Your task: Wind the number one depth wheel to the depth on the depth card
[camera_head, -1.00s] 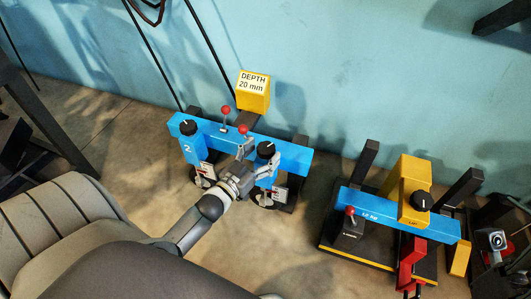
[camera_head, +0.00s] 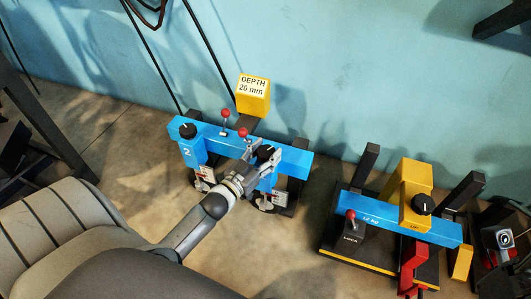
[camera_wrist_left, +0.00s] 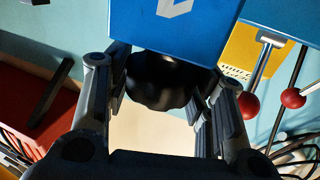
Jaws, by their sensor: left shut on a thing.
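The depth card (camera_head: 253,84) on a yellow block reads "DEPTH 20 mm". Below it, a blue beam (camera_head: 296,158) carries two depth units. The left unit is marked 2 and has a black wheel (camera_head: 188,131) with a white pointer line. The other unit's black wheel (camera_head: 265,151) is partly covered by my left gripper (camera_head: 268,160), and its number is hidden in the head view. In the left wrist view this black wheel (camera_wrist_left: 158,82) sits between the fingers of the left gripper (camera_wrist_left: 165,90), which is shut on it.
Two red-knobbed levers (camera_head: 225,113) stand on the beam close to the gripper. At the right is another rig with a blue beam (camera_head: 380,217), a yellow block (camera_head: 413,180) and a black knob (camera_head: 422,205). Bare floor lies between the rigs.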

